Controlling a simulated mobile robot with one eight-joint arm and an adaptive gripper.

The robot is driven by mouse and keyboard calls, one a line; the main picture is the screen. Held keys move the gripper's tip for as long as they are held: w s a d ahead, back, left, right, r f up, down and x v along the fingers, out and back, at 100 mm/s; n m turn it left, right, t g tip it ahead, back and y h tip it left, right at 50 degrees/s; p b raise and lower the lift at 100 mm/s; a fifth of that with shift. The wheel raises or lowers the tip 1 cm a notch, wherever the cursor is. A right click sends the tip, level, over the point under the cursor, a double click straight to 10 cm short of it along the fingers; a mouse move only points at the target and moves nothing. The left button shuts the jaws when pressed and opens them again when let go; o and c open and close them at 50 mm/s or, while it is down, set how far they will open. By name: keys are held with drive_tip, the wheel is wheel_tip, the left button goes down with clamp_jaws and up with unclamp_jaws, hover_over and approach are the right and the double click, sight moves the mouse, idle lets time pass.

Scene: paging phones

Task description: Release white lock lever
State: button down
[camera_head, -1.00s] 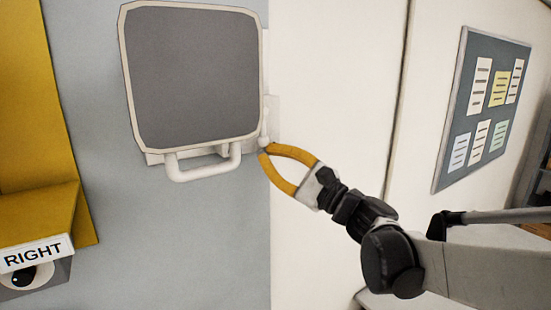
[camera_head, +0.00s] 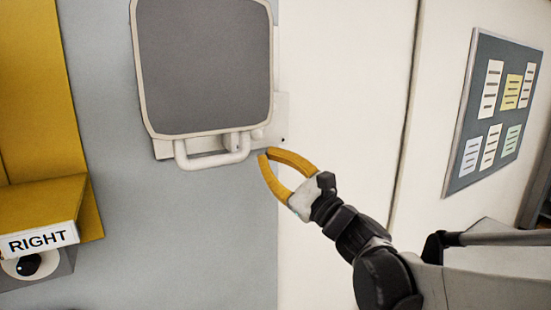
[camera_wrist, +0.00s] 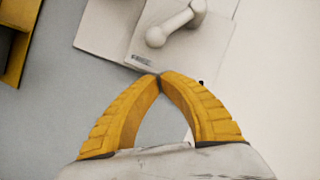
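The white lock lever (camera_head: 256,134) is at the lower right edge of a grey panel with a pale frame (camera_head: 205,70). It lies roughly sideways, with part of it behind the frame. In the wrist view the lever (camera_wrist: 177,25) is a short white bar with rounded ends, slanted over a pale plate (camera_wrist: 120,40). My gripper (camera_head: 264,155) has yellow fingers and is just below and right of the lever, apart from it. Its fingertips meet in the wrist view (camera_wrist: 160,76), with nothing seen between them.
A white handle bar (camera_head: 212,160) hangs under the panel, left of my fingertips. A yellow structure with a RIGHT sign (camera_head: 38,241) stands at the left. A notice board (camera_head: 495,110) is on the right wall. The wall below the panel is clear.

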drive_tip(key=s+d+f+b, duration=0.2)
drive_tip(key=s+d+f, duration=0.3)
drive_tip(key=d+f, duration=0.1)
drive_tip(key=shift+s+d+f, duration=0.15)
drive_tip(key=shift+s+d, duration=0.25)
